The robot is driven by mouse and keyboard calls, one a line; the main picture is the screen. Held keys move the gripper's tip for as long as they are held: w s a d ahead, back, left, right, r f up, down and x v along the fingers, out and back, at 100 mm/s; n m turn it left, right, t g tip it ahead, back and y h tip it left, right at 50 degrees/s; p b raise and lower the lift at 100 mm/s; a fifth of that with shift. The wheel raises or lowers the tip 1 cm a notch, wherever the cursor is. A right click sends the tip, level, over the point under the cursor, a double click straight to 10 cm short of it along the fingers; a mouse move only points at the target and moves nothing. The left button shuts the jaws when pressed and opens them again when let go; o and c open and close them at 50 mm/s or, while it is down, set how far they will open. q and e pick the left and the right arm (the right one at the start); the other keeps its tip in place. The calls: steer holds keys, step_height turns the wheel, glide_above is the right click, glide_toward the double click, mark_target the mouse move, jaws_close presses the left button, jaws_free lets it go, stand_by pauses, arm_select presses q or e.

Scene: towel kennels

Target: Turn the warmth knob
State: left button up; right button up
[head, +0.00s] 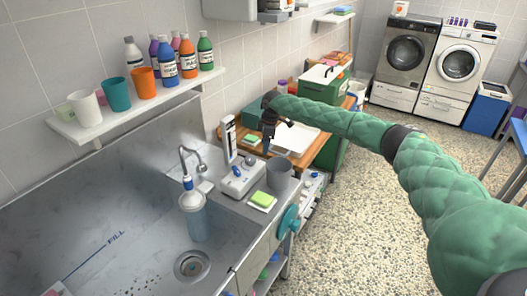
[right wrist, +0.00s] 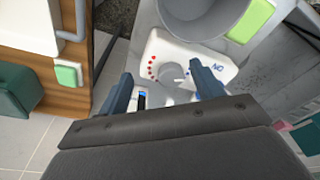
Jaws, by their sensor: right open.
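A white control unit (head: 241,179) with blue parts on top stands on the counter beside the sink in the head view. In the right wrist view its white panel (right wrist: 165,50) carries an arc of red dots and blue lettering. A pale round shape, apparently the warmth knob (right wrist: 180,76), shows beside the dots; its setting is unclear. My right gripper (head: 267,142) is above and behind the unit, fingers pointing down. In the wrist view the fingers (right wrist: 161,72) are apart on either side of the panel, with nothing held. Contact cannot be told. My left gripper is not in view.
A grey cup (head: 280,174) and a green sponge (head: 262,199) are close to the unit. A tap and clear bottle (head: 196,218) stand at the sink (head: 130,255). A wall shelf (head: 140,105) holds cups and bottles. The speckled floor at right is open.

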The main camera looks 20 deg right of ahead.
mark_target(251, 158)
steer(key=a+f+y, duration=0.1)
steer(key=a+f+n+y+b, duration=0.1)
steer(key=a+f, duration=0.1)
steer(key=w+a+f+n+b, duration=0.1)
steer(key=a, duration=0.1)
steer(key=shift+a+f+y, duration=0.15)
steer(key=shift+f+y, duration=0.25)
steer(key=shift+a+f, duration=0.2)
steer(key=shift+f, duration=0.35)
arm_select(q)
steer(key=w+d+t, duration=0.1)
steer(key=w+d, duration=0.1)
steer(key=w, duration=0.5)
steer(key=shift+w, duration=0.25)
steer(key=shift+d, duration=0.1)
arm_select(e)
steer(key=shift+c, duration=0.5)
steer(key=c, duration=0.9)
arm_select(q)
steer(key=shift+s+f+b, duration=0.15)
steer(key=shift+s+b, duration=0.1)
steer(key=shift+b, duration=0.05)
